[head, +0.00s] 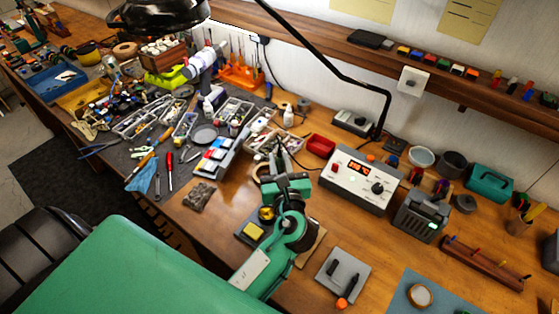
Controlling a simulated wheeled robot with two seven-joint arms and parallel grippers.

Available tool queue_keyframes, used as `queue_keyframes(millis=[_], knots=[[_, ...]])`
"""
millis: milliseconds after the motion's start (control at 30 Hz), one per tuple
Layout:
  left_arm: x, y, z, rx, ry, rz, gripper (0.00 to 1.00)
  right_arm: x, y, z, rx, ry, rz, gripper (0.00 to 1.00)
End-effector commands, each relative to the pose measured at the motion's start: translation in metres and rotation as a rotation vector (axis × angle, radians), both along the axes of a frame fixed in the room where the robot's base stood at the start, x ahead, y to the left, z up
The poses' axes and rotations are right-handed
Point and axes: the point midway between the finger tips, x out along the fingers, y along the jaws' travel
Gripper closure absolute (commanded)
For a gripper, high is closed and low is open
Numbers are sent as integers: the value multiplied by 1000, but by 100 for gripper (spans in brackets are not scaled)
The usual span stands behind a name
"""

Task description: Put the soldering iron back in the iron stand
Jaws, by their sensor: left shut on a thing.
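My left gripper (268,172) is in the middle of the head view, at the end of my green and dark arm. It is shut on the soldering iron, which is mostly hidden by the gripper and wrist. A thin dark cord runs from beside the gripper toward the soldering station (360,182). The iron stand (243,240), with a yellow sponge and a brass-coloured coil, sits on the bench just below the gripper in the picture. My arm covers part of the stand. Whether the iron touches the stand cannot be told. My right gripper is not in view.
A grey pad (343,272) lies to the right, near the front. A black lamp arm (340,75) spans the back.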

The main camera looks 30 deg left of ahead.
Motion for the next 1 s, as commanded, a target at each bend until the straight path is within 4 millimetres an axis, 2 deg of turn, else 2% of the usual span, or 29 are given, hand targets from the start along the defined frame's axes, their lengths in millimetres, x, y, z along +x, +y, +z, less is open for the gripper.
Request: queue_keyframes(millis=[333,367,467,667,767,800,1000], knots=[[0,0,-1,1,-1,0,100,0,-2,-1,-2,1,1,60],[0,0,-1,1,-1,0,76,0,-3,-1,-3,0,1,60],[0,0,-1,1,-1,0,56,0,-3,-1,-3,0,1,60],[0,0,-1,1,-1,0,54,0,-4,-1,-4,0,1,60],[0,0,-1,0,0,0,39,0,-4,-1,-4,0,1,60],[0,0,-1,0,0,0,36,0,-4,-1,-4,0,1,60],[0,0,-1,0,0,0,36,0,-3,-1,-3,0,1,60]])
